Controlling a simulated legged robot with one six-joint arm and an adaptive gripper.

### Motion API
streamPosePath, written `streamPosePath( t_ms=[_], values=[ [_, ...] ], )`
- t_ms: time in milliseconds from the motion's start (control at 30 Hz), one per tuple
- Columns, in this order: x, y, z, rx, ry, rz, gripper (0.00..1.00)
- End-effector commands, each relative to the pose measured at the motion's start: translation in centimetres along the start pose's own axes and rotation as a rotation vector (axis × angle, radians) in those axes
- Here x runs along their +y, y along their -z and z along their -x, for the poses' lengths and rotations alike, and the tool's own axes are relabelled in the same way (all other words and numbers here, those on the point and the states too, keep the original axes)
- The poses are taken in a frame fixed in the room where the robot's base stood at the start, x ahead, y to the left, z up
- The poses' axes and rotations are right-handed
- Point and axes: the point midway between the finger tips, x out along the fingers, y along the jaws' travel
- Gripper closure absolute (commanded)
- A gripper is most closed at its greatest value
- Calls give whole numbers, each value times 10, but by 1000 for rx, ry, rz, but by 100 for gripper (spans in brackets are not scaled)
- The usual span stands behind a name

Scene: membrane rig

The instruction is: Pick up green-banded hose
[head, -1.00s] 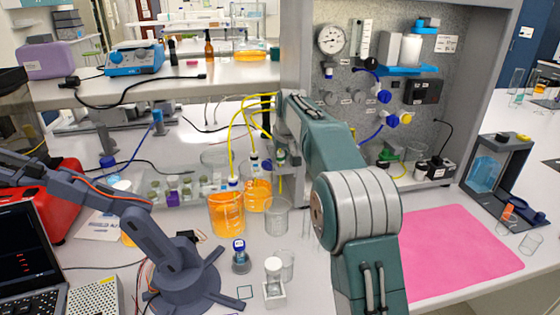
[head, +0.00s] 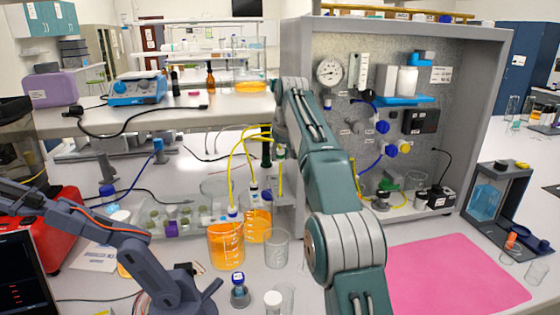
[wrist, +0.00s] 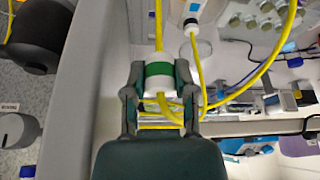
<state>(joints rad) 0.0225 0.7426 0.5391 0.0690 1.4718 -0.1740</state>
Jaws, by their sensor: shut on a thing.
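The green-banded hose (wrist: 159,69) is upright in the wrist view, a white fitting with a green band and yellow tubing above and below it. My gripper (wrist: 159,77) is shut on it, with one finger on each side of the band. In the head view, my gripper (head: 268,146) is beside the left edge of the grey panel. It is small there, and my arm partly hides it. The green band (head: 281,151) shows faintly nearby.
Two beakers of orange liquid (head: 226,247) stand below with yellow tubes in them. The grey panel (head: 298,60) is on the right. The pink mat (head: 455,275) is clear.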

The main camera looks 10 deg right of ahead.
Motion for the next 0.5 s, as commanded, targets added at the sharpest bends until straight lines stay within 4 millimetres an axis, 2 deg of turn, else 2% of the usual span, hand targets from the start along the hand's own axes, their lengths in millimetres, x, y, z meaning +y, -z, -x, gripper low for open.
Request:
streamPosePath(
  t_ms=[167, 500],
  values=[
    [0, 2, 7, 0, 0, 0, 91],
    [0, -9, 12, -1, 0, -1, 91]
  ],
)
